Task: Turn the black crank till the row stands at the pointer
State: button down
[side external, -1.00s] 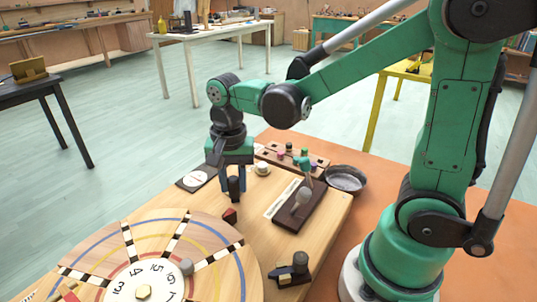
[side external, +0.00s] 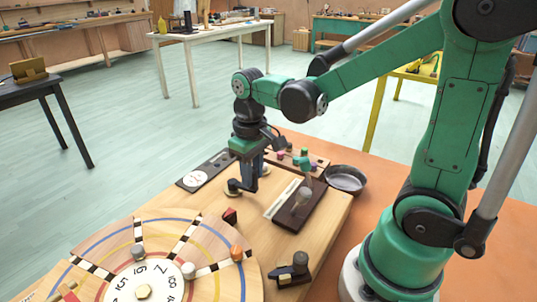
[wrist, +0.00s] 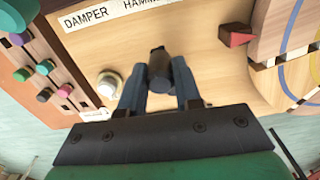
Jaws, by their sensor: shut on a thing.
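My gripper (side external: 252,184) is shut on the handle of the black crank (side external: 234,187), with the handle (wrist: 159,70) between its two blue fingers in the wrist view. The fingers hide part of the crank in the side view. The big wooden wheel (side external: 105,250) carries black-and-white striped rows, coloured rings and a numbered white centre. A red pointer wedge (side external: 230,215) stands at the wheel's rim; the wrist view shows it too (wrist: 236,37). The pointer lies between two striped rows.
A lever on a dark base (side external: 301,205), a row of coloured pegs (side external: 298,160) and a dark bowl (side external: 345,180) lie right of my gripper. A black block (side external: 293,268) sits near the board's front right. A pale round knob (wrist: 110,84) is close to my fingers.

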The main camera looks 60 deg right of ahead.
jog(key=shift+w+d+n, duration=0.15)
jog(key=shift+d+n, duration=0.25)
jog(key=shift+n, duration=0.6)
jog(key=shift+w+d+n, duration=0.1)
jog(key=shift+d+n, duration=0.25)
jog(key=shift+n, duration=0.65)
jog(key=c, duration=0.6)
grip_release()
notch_tip(320, 180, up, 6)
jog(key=shift+f, duration=0.2)
